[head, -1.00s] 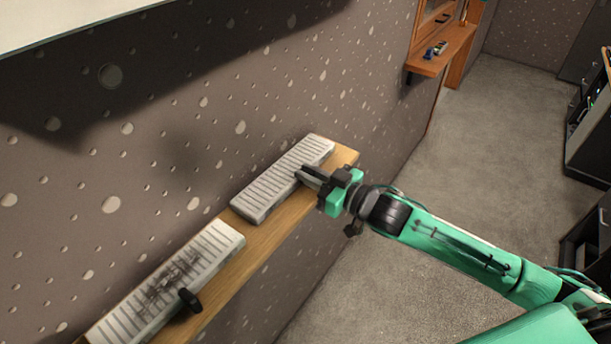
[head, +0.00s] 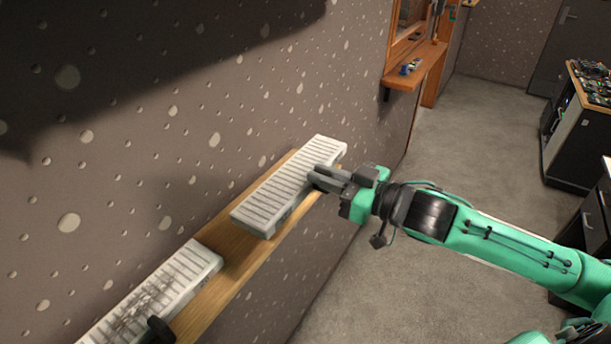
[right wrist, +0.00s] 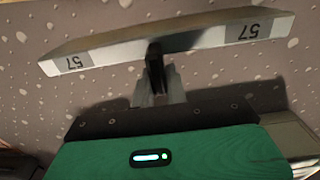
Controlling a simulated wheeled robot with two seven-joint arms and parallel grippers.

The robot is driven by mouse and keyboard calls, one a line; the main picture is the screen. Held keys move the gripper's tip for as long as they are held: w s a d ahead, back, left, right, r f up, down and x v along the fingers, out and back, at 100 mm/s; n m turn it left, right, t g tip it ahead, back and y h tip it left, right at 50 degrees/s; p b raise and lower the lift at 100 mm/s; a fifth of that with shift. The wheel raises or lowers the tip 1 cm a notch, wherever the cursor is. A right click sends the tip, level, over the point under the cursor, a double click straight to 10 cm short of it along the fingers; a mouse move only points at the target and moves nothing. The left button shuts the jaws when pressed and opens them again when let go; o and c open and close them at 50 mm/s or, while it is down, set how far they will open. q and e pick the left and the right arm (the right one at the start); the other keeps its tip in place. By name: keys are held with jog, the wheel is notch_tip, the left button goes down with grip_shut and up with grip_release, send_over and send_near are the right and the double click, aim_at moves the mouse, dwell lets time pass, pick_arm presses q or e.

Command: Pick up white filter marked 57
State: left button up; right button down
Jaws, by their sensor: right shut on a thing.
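The white filter marked 57 (head: 282,190) is a long slatted panel. In the right wrist view the filter (right wrist: 195,42) shows a grey 57 label near each end of its edge. In the right wrist view the fingers (right wrist: 155,75) grip the edge between the two labels. The filter appears tilted and raised off the wooden shelf (head: 238,243). My left gripper is not in view.
A second slatted white filter (head: 150,300) with dark stains lies on the shelf at lower left, with a black knob-like object (head: 158,330) beside it. The dotted wall (head: 200,120) stands behind. A small shelf (head: 416,70) holds small items farther back. Carpet floor (head: 440,125) is open at right.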

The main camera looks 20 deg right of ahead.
jog(key=p+v, duration=0.1)
jog(key=v, duration=1)
jog(key=shift+s+d, duration=0.25)
jog(key=shift+s, duration=0.1)
jog(key=shift+p, duration=0.3)
